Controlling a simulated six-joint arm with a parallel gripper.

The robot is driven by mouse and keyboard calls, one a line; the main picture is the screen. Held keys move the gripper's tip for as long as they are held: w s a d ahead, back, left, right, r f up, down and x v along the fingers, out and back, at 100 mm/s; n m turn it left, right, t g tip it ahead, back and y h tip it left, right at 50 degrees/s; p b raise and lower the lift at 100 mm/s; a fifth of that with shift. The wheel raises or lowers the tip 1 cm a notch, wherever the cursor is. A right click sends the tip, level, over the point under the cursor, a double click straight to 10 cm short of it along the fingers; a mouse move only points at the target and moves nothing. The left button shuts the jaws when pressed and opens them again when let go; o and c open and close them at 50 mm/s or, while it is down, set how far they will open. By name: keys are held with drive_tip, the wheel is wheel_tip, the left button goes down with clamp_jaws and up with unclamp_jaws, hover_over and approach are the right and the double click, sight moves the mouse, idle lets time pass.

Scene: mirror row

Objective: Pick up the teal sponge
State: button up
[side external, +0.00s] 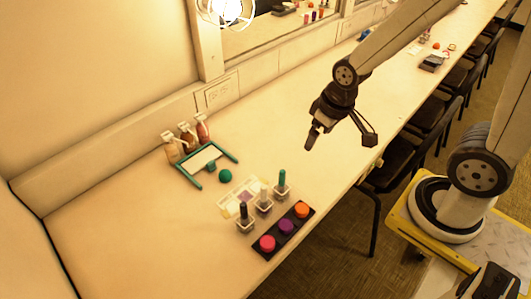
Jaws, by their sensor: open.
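A small round teal thing (225,176), which looks like the sponge, sits on the counter just in front of a teal-framed tray (204,159). A smaller dark teal bit shows at the tray's front side, beside it. My gripper (340,140) is in the air above the counter, to the right of the teal sponge and well apart from it. Its two dark fingers are spread wide with nothing between them.
Several bottles (187,136) stand behind the tray. Nail-polish-like bottles (264,201), a pale palette (236,190) and a black strip with pink, purple and orange rounds (286,227) lie in front. Chairs (408,164) line the counter's front edge. Left counter is clear.

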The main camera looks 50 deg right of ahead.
drive_tip(key=w+a+f+n+g+y, duration=0.1)
drive_tip(key=w+a+f+n, duration=0.2)
drive_tip(key=w, duration=0.4)
drive_tip(key=w+f+n+y, duration=0.1)
drive_tip(key=w+f+n, duration=0.25)
drive_tip(key=w, duration=0.25)
drive_tip(key=n+y, duration=0.2)
drive_tip(key=n, duration=0.6)
approach(225, 171)
wheel_tip(225, 171, down, 2)
drive_tip(key=shift+w+a, duration=0.3)
drive_tip(key=shift+a, duration=0.05)
drive_tip(key=shift+f, duration=0.15)
drive_tip(key=shift+x, duration=1.2)
drive_tip(key=shift+s, duration=0.1)
drive_tip(key=shift+s+x, duration=0.2)
drive_tip(key=shift+x, duration=1.1)
drive_tip(key=shift+s+x, duration=0.15)
drive_tip(key=shift+x, duration=1.15)
drive_tip(key=shift+w, duration=0.15)
